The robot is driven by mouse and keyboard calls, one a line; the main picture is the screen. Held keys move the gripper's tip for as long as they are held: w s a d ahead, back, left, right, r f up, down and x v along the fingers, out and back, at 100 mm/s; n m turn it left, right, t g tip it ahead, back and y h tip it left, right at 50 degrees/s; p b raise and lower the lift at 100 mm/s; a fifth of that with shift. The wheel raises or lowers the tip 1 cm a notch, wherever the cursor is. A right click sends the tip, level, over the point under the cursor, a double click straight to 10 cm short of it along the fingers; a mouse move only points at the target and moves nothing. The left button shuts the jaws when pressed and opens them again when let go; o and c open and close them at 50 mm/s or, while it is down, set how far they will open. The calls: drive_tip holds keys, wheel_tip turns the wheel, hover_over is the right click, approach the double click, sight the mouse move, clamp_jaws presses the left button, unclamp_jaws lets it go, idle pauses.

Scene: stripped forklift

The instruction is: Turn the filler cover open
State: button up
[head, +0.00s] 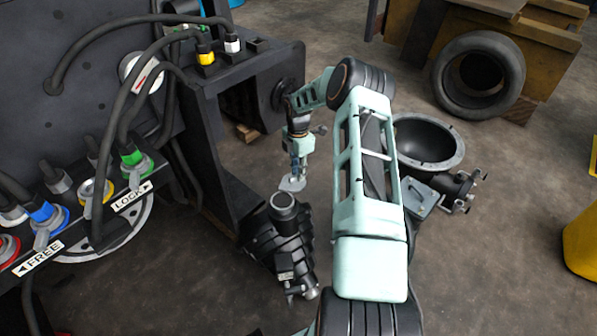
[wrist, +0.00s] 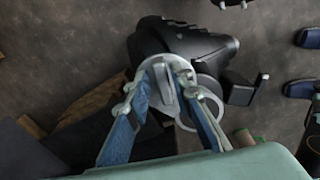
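The filler neck (head: 283,203) is a dark grey round pipe end on top of a black ribbed body, left of my arm in the head view. A pale grey disc (head: 292,183), which looks like the filler cover, lies just behind the neck's rim and under my gripper (head: 298,165). In the wrist view my gripper (wrist: 165,75) has its two fingertips on either side of a narrow grey fin (wrist: 164,88). A pale disc (wrist: 208,85) shows partly behind the right finger. I cannot tell whether the fingertips press on the fin.
The black forklift frame (head: 215,150) stands close on the left, with hoses and a LOCK/FREE panel (head: 85,225). A black bowl-shaped part (head: 425,145) stands right of my arm. A tyre (head: 478,75) leans at the back.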

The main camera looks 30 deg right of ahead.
drive_tip(key=shift+o, duration=0.6)
wheel_tip(320, 180, up, 12)
drive_tip(key=shift+d+r, duration=0.1)
idle(0.4)
